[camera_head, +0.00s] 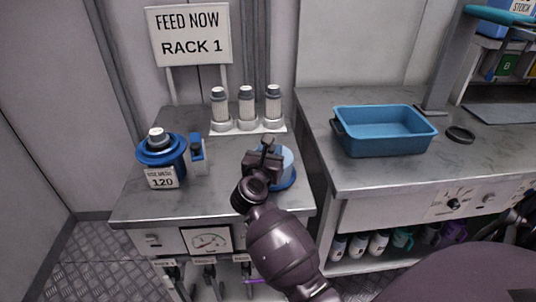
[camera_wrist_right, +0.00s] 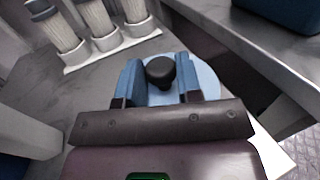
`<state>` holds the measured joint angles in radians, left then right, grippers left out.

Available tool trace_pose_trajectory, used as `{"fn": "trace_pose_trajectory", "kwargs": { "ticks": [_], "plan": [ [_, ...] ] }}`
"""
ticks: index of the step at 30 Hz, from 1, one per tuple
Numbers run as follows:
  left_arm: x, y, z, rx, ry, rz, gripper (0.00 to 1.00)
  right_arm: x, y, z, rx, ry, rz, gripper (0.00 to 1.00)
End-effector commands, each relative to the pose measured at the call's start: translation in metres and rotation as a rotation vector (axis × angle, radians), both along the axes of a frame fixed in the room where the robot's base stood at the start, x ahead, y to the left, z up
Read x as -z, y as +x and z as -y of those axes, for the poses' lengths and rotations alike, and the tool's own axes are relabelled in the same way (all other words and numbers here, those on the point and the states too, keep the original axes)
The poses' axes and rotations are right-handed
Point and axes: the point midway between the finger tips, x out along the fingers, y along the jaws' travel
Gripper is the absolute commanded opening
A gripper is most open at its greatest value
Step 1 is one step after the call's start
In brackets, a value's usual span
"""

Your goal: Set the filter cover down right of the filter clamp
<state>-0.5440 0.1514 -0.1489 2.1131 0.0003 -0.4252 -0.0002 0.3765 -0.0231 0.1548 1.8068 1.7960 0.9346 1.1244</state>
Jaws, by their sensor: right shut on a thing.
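The filter cover (camera_head: 287,168) is a round piece with a pale blue top and darker blue rim, at the right side of the left bench. My right gripper (camera_head: 266,153) is over it and hides part of it. In the wrist view the blue fingers of my right gripper (camera_wrist_right: 160,82) are shut on the black knob of the cover (camera_wrist_right: 207,77). I cannot tell whether the cover touches the bench. My left gripper is not in view.
A blue filter housing (camera_head: 160,153) labelled 120 stands at the left. Several filter cartridges (camera_head: 246,105) stand in a white rack (camera_head: 230,129) at the back. A gap separates this bench from the right bench, which holds a blue tray (camera_head: 385,145) and a dark ring (camera_head: 460,134).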

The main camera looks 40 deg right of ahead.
Motion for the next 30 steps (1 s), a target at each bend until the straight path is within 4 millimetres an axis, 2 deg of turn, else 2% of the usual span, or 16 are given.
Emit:
{"fn": "trace_pose_trajectory", "kwargs": {
  "ticks": [9,14,15,20,30],
  "plan": [
    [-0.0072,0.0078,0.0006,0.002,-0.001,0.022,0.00,0.0028,0.0001,-0.0002,0.000,0.000,0.004,0.00],
    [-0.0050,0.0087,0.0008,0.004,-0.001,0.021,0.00,0.0071,0.0001,-0.0002,0.000,0.000,0.002,0.00],
    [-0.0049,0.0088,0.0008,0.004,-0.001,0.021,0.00,0.0078,0.0000,-0.0001,0.000,0.001,0.002,0.34],
    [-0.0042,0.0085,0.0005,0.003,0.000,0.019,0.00,0.0065,0.0001,-0.0001,0.000,0.000,0.002,0.58],
    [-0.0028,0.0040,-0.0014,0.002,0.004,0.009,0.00,0.0017,0.0001,0.0001,0.000,0.000,0.005,0.58]
  ]
}}
